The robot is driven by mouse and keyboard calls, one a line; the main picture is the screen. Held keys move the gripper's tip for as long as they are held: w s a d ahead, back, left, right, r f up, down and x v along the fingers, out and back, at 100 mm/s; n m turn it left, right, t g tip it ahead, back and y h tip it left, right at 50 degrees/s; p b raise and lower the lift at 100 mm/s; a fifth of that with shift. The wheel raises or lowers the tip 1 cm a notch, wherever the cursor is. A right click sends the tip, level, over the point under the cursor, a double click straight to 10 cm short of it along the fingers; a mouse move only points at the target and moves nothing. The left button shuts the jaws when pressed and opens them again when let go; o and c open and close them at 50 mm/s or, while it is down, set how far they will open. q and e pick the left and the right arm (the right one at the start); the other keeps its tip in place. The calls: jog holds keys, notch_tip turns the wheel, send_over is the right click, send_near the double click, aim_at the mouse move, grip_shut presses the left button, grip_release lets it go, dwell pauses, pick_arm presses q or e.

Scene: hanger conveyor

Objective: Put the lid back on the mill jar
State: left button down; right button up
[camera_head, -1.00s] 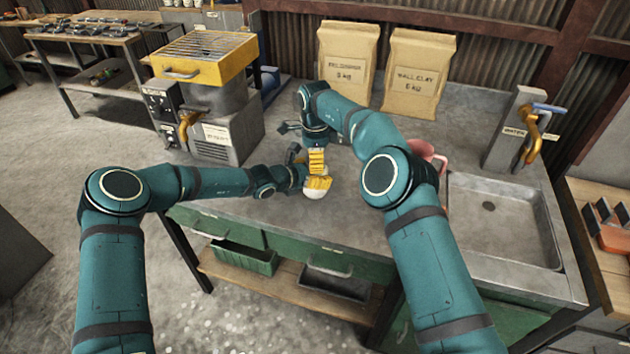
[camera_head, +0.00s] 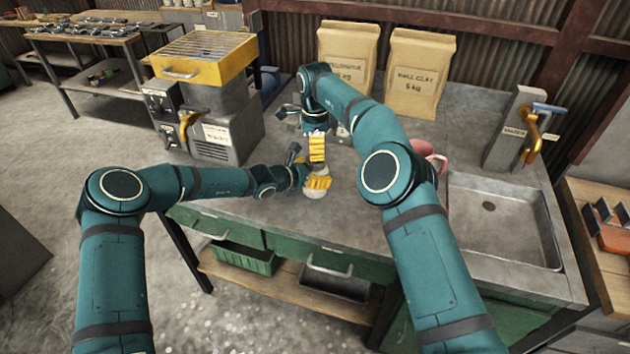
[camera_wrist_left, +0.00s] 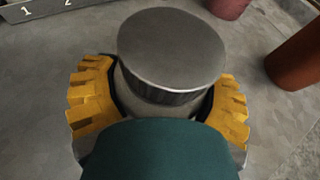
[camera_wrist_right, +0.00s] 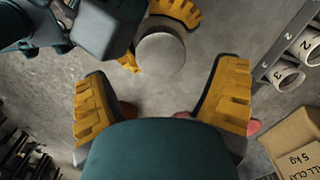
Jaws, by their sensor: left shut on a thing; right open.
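The mill jar (camera_wrist_left: 128,107) is pale and stands upright between the yellow fingers of my left gripper (camera_head: 317,183), which is shut on its side. A flat grey lid (camera_wrist_left: 172,48) with a dark ridged edge covers the jar's top in the left wrist view. I cannot tell how tightly it sits. In the head view the jar (camera_head: 315,194) is mostly hidden by the fingers. My right gripper (camera_head: 317,148) is open and empty above the jar. In the right wrist view the round lid (camera_wrist_right: 160,54) lies beyond its spread fingers, apart from them.
A pink jug (camera_head: 430,155) stands behind my right arm, left of the sink (camera_head: 490,245). Two clay bags (camera_head: 420,75) stand at the back. A yellow-topped machine (camera_head: 205,60) is at the left. The bench front (camera_head: 290,215) is clear.

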notch_tip(320, 180, up, 3)
jog(key=shift+f, duration=0.2)
jog(key=shift+r, duration=0.45)
jog(key=shift+f, duration=0.1)
jog(key=shift+f, duration=3.9)
